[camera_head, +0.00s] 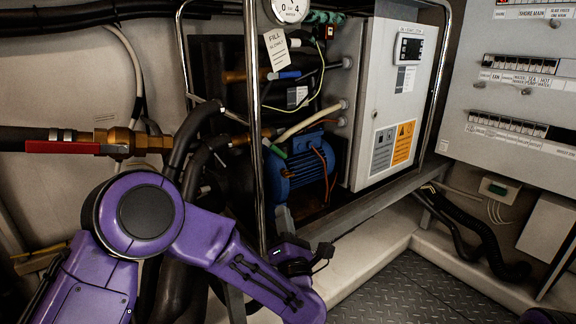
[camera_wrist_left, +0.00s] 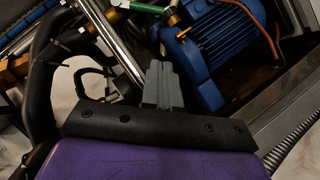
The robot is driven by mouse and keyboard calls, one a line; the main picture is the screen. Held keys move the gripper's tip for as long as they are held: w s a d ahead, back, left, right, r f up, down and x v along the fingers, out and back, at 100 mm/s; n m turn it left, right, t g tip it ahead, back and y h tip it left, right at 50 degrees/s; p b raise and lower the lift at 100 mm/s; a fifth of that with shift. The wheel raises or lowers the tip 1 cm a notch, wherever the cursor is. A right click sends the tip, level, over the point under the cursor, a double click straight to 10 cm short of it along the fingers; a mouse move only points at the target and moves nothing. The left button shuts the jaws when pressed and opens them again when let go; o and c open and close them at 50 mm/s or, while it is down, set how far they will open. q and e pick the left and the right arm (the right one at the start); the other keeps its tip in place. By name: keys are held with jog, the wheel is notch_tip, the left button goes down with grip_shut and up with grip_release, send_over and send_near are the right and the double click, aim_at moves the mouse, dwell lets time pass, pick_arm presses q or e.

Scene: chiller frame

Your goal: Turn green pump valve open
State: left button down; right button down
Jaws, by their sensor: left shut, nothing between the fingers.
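The green valve handle (camera_head: 275,149) is a small green lever beside the top left of the blue pump (camera_head: 292,172) in the head view. In the left wrist view the green handle (camera_wrist_left: 146,7) shows at the top edge, left of an orange-yellow fitting, with the blue pump (camera_wrist_left: 210,50) to its right. My left gripper (camera_head: 284,212) is below the pump, its grey fingers pointing up. In the wrist view its fingers (camera_wrist_left: 162,68) are shut and empty, apart from and below the green handle. My right gripper is not in view.
A red-handled valve (camera_head: 62,147) sits on a brass pipe at the left. A chrome rail (camera_head: 254,100) stands upright left of the pump. A white control box (camera_head: 388,100) stands right of it.

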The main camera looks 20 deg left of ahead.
aim_at(275, 149)
pick_arm(q)
jog(key=x, duration=0.3)
jog(key=d+r+x, duration=0.1)
jog(key=x, duration=0.3)
jog(key=b+x, duration=0.1)
jog(key=x, duration=0.3)
jog(key=shift+w+r, duration=0.2)
jog(key=shift+r, duration=0.05)
jog(key=shift+w+d+r, duration=0.15)
jog(key=shift+w+r, duration=0.2)
jog(key=shift+r, duration=0.05)
jog(key=shift+f+b, duration=0.1)
jog(key=shift+b, duration=0.3)
jog(key=shift+w+d+n+y+b, duration=0.2)
jog(key=shift+n+y+b, duration=0.15)
jog(key=shift+n, duration=0.25)
